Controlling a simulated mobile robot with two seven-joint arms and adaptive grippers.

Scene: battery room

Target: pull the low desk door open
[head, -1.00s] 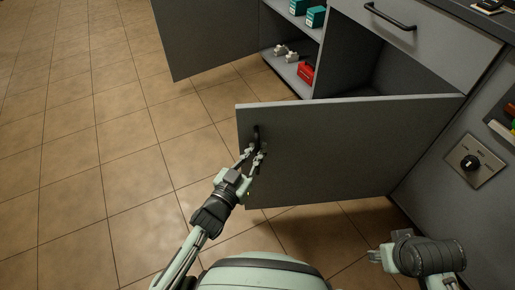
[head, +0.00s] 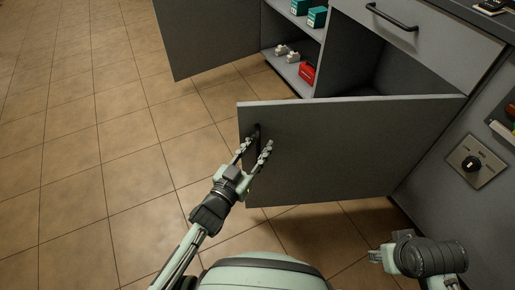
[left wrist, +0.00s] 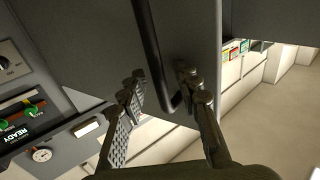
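The low desk door (head: 345,150) stands swung wide open from the grey desk, its free edge toward the left in the head view. A dark bar handle (head: 257,140) is on its face near that edge. My left gripper (head: 254,148) is open, with its fingers spread on either side of the handle. In the left wrist view the handle (left wrist: 152,55) runs down between the two fingertips (left wrist: 160,88), and neither finger appears closed on it. My right gripper (head: 377,259) is low at the right, away from the door; its fingers are too small to read.
The open compartment (head: 410,75) lies behind the door. Another open door (head: 210,35) stands farther back, beside shelves with teal boxes (head: 316,17) and a red item (head: 307,72). A drawer (head: 400,30) is above. The tiled floor (head: 110,130) at left is clear.

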